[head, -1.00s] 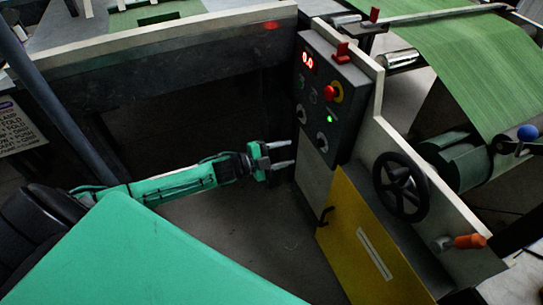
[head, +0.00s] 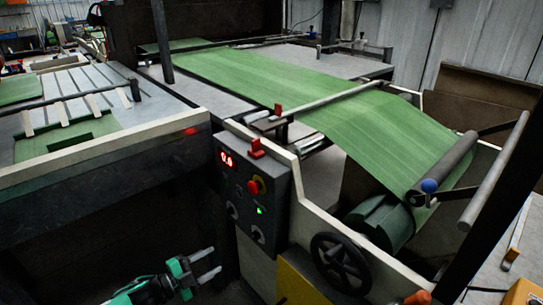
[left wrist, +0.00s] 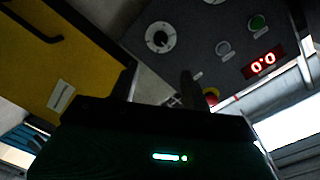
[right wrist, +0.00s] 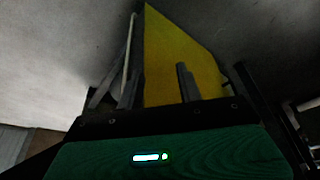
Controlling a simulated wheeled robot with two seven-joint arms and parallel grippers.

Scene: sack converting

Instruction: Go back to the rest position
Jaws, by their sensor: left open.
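My left gripper (head: 218,263) is in the lower part of the head view, open and empty, its two fingers pointing right toward the machine's side. It is below and left of the dark control panel (head: 252,188), apart from it as far as I can see. In the left wrist view my left gripper's fingers (left wrist: 159,85) stand apart with nothing between them, with the panel (left wrist: 215,40) beyond. My right gripper (right wrist: 158,84) shows only in the right wrist view. Its fingers are apart and empty, facing a yellow panel (right wrist: 180,50).
The control panel has a red button (head: 255,186), a green light and a lit red display. A black handwheel (head: 340,262) and a roller with green sheet (head: 290,90) are to the right. A grey beam (head: 100,160) spans the left. Dark open space lies below it.

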